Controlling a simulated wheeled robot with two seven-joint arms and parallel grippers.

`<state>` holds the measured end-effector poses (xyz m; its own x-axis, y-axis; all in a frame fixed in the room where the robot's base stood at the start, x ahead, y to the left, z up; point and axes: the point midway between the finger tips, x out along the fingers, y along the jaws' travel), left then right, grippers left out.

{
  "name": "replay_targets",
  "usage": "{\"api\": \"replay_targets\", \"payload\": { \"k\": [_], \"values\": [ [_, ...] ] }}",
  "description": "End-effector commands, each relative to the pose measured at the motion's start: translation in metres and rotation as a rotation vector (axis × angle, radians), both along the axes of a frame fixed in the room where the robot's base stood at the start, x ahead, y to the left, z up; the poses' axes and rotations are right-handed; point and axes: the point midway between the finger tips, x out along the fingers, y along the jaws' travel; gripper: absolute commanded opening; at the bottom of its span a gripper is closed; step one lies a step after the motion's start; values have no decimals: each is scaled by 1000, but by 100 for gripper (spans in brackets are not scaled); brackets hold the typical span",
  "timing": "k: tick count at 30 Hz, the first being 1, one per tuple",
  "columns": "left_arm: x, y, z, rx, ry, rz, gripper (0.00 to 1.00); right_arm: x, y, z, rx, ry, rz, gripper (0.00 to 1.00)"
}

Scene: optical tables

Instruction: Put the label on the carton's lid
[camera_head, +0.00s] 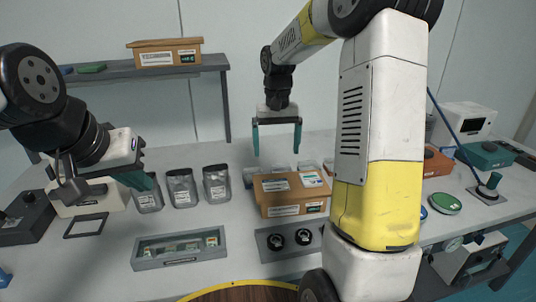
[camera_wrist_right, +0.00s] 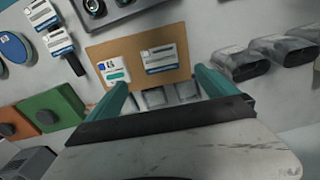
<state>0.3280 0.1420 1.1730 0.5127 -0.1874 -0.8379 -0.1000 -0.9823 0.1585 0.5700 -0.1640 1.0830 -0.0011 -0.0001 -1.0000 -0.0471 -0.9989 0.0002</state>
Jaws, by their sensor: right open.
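The brown carton (camera_head: 290,207) stands on the table, right of centre in the head view; it also shows in the right wrist view (camera_wrist_right: 98,50). A white label with blue and teal print (camera_head: 311,180) lies on the right part of its lid, seen in the right wrist view too (camera_wrist_right: 114,73). A second white label (camera_head: 275,185) lies beside it on the lid. My right gripper (camera_head: 276,146) is open and empty above and behind the carton, apart from it. My left gripper (camera_head: 105,187) is at the left above the table; its finger gap is unclear.
Several silver pouches (camera_head: 182,188) stand left of the carton. Another carton (camera_head: 165,52) sits on the shelf. My right arm hides part of the table right of the carton.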

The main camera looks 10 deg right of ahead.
Motion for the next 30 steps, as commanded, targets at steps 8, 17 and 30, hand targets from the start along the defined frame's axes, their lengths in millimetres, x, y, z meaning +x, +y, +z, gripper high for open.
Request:
{"api": "replay_targets", "payload": {
  "k": [8, 17, 30],
  "values": [
    [0, 0, 0, 0, 0, 0, 0, -48, 4, 51, 23, -116, 26, 97],
    [0, 0, 0, 0, 0, 0, 0, -154, 12, 96, 89, -343, 69, 97],
    [0, 0, 0, 0, 0, 0, 0, -241, 22, 90, 169, -550, 100, 97]
  ]
}}
